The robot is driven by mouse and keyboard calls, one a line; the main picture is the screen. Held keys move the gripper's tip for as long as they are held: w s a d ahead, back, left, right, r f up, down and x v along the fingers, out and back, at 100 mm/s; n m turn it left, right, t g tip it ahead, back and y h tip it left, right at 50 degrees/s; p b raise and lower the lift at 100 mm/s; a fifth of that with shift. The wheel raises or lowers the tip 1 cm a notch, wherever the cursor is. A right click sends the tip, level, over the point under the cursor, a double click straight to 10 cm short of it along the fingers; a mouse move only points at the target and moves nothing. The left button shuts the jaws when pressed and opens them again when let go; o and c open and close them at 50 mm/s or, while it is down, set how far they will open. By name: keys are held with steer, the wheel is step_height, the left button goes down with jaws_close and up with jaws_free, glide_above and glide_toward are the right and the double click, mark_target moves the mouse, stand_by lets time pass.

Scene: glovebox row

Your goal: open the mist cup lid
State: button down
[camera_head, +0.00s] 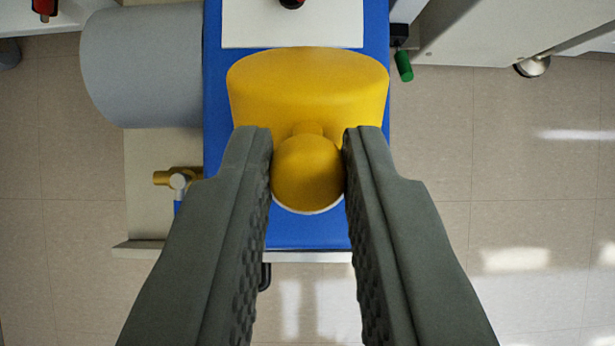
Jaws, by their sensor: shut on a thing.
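The mist cup lid (308,85) is a yellow rounded cap with a ball-shaped knob (308,173) on its near side. It sits over a blue surface (300,232). My gripper (308,170) reaches in from the bottom of the view, with one dark grey finger on each side of the knob. The fingers touch the knob's left and right sides and are shut on it. A thin white edge shows under the knob. The inside of the cup is hidden by the lid.
A grey cylinder (142,66) lies to the left of the lid. A small yellow valve (178,179) is at lower left. A white panel (292,25) lies behind the lid. A green-tipped part (403,66) hangs at right. Tiled floor (510,190) is open on the right.

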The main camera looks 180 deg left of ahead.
mark_target(307, 61)
steer(key=shift+w+r+g, duration=0.1)
steer(key=shift+w+g, duration=0.3)
steer(key=shift+w, duration=0.05)
steer(key=shift+w+r+g, duration=0.2)
steer(key=shift+w+g, duration=1.95)
steer(key=shift+g, duration=0.05)
steer(key=c, duration=1.3)
jaws_free()
steer(key=shift+r, duration=0.1)
steer(key=r, duration=0.5)
steer(key=s+r, duration=0.1)
steer(key=r, duration=0.5)
steer(key=s+r, duration=0.1)
steer(key=r, duration=0.5)
steer(key=shift+s, duration=0.2)
